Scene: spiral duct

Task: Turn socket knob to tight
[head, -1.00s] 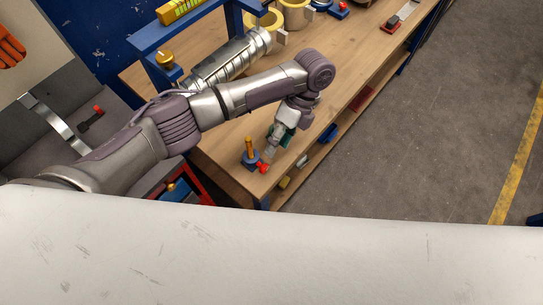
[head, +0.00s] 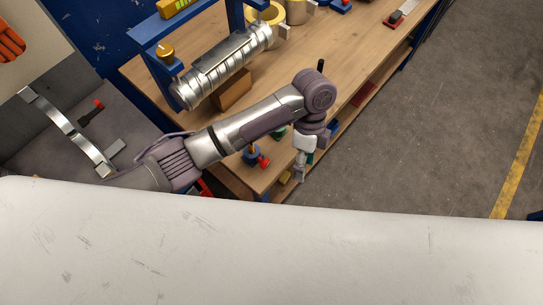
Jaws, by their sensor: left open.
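A small blue socket (head: 251,157) with a red knob (head: 264,162) sits near the front corner of the wooden bench, partly hidden behind my left forearm. The marking and setting of the knob are too small to read. My left gripper (head: 300,176) hangs pointing down at the bench's front edge, to the right of the red knob and apart from it. It is open, with nothing seen between its fingers. My right gripper is not in view.
A silver spiral duct (head: 225,65) lies above the wooden bench (head: 335,50) by a blue frame (head: 160,68). A brown block (head: 232,90) is beneath it. A red-and-black item (head: 393,19) lies farther back. Grey floor (head: 440,130) on the right is clear.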

